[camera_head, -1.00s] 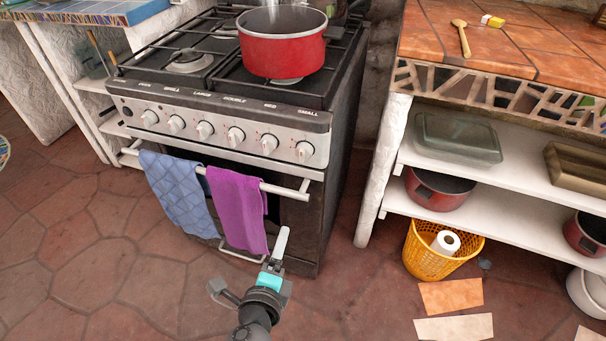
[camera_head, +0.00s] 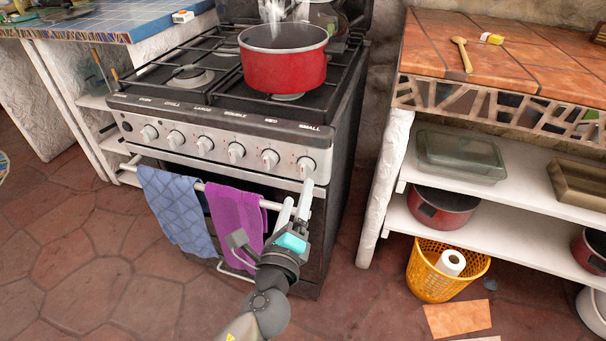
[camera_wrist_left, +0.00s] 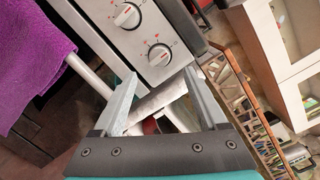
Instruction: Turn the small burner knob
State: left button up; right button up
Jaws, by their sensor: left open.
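The small burner knob (camera_head: 306,166) is the rightmost white knob on the stove's silver front panel, under the "SMALL" label. In the left wrist view the small burner knob (camera_wrist_left: 158,55) shows just beyond the fingertips, with a neighbouring knob (camera_wrist_left: 126,15) above and left of it. My left gripper (camera_head: 296,202) is open and empty, below the small knob and near the right end of the oven handle. The wrist view also shows its fingers (camera_wrist_left: 160,88) spread apart, with nothing gripped. My right gripper is not in view.
The white oven handle (camera_head: 270,204) runs below the knobs, holding a blue towel (camera_head: 178,210) and a purple towel (camera_head: 237,222). A red pot (camera_head: 284,65) stands on the hob. A shelf unit (camera_head: 480,225) stands right of the stove, with a yellow basket (camera_head: 425,278) below.

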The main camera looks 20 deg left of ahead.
aim_at(304, 174)
pick_arm(q)
jog(key=shift+w+a+b, duration=0.15)
jog(key=shift+w+a, duration=0.05)
jog(key=shift+w, duration=1.55)
jog(key=shift+w+a+b, duration=0.15)
jog(key=shift+w, duration=1.55)
jog(key=shift+c, duration=0.2)
grip_shut()
